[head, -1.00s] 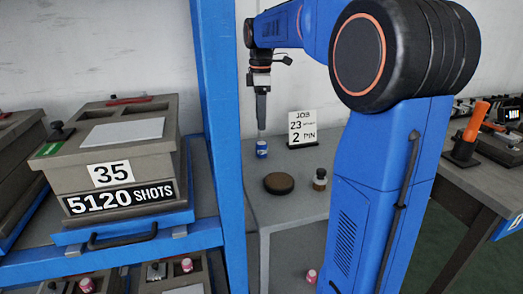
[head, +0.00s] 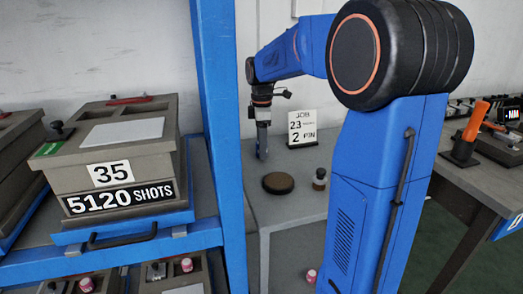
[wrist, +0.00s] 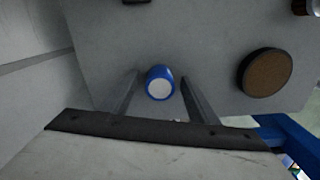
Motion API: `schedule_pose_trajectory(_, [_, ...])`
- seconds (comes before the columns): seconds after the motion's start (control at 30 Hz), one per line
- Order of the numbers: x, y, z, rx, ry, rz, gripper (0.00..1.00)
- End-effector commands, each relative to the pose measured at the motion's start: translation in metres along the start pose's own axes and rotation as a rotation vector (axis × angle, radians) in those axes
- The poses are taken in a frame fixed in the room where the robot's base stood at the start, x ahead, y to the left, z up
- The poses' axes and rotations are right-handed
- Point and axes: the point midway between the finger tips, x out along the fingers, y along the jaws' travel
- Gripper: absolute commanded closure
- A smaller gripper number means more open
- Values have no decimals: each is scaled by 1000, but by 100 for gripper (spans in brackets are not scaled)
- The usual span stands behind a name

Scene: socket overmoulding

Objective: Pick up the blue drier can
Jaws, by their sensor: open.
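The blue drier can (wrist: 160,74) stands on the grey bench top in the wrist view, with a pale round end facing the camera. It lies between my two fingers, with a gap showing on each side. In the head view my gripper (head: 262,154) points straight down at the bench, and its fingers mostly hide the can. My gripper is open and not closed on anything.
A round brown-topped disc (head: 278,183) and a small dark jar (head: 320,179) sit right of the can. A job sign (head: 302,128) stands behind. A blue rack upright (head: 219,140) rises at the left. Bare bench lies in front.

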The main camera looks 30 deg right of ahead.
Motion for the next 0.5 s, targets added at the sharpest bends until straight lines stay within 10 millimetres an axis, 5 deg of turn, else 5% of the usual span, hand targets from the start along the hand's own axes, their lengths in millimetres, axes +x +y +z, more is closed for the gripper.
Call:
schedule_pose_trajectory(0.2, [0,0,0,0,0,0,48])
schedule_pose_trajectory(0.37, [0,0,0,0,0,0,87])
schedule_pose_trajectory(0.5, [0,0,0,0,0,0,91])
